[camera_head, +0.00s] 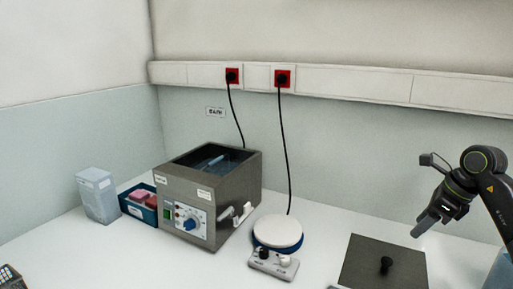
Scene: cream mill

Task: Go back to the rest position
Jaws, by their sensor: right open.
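My right gripper (432,224) shows at the right, at the end of a dark arm that comes in from the right edge. It is open and I see nothing between its fingers. It is above the white bench, behind and to the right of a dark flat lid (362,262) with a black knob (386,265). It looks clear of the lid, though the exact height is hard to tell. My left gripper does not show.
A grey open-topped bath (223,215) stands mid-left, beside a hotplate stirrer (277,233). Further left are a blue box (139,212) with pink items and a pale container (98,197). Cables hang from red wall sockets (283,79). A bluish object (499,270) is at the lower right.

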